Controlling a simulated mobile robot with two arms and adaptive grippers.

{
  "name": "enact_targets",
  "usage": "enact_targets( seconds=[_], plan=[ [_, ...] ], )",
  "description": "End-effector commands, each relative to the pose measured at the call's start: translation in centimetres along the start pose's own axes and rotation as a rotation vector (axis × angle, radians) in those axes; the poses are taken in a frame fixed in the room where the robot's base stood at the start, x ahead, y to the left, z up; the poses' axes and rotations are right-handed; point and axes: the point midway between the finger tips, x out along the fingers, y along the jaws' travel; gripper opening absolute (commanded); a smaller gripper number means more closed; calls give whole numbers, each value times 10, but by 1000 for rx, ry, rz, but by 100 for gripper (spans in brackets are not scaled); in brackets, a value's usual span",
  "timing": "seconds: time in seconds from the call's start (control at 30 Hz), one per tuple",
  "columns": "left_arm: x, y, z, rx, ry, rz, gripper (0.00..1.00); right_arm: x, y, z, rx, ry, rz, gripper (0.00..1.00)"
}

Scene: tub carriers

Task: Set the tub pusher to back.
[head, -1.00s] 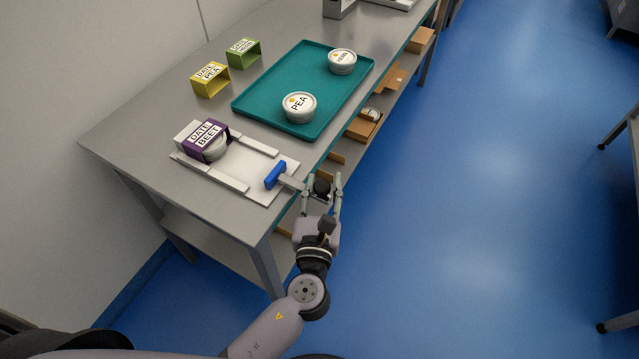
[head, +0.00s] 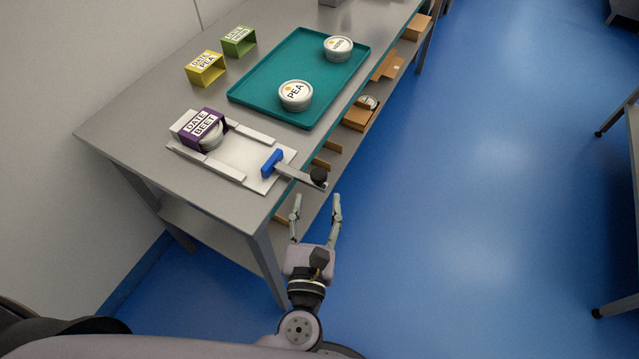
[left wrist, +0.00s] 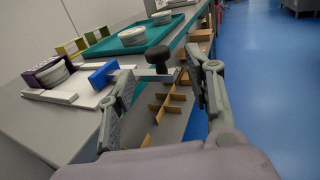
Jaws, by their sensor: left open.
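The tub pusher is a blue block (head: 272,163) on a grey rod with a black knob (head: 319,177). The block stands at the near end of a white guide plate (head: 243,157), and the knob sticks out past the table edge. A purple DATE BEET sleeve (head: 203,128) with a white tub (head: 213,138) in it sits at the plate's far end. My left gripper (head: 316,203) is open and empty, just short of the knob and apart from it. In the left wrist view the knob (left wrist: 181,77) shows ahead between the fingers. My right gripper does not show.
A teal tray (head: 262,110) holds a PEA tub (head: 296,95) and another tub (head: 338,48). A lower shelf holds brown boxes (head: 361,113). The blue floor to the right is clear.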

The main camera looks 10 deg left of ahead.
Motion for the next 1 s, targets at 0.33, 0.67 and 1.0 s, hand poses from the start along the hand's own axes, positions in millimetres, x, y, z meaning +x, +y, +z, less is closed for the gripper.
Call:
enact_targets(
  seconds=[0.33, 0.67, 1.0],
  plan=[
    [-41, 0, 0, 0, 1, 0, 48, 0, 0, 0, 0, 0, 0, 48],
    [-42, 0, 0, 0, 0, -1, 48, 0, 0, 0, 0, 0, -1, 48],
    [-40, 0, -12, -21, 27, -4, 48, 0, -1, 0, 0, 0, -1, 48]
  ],
)
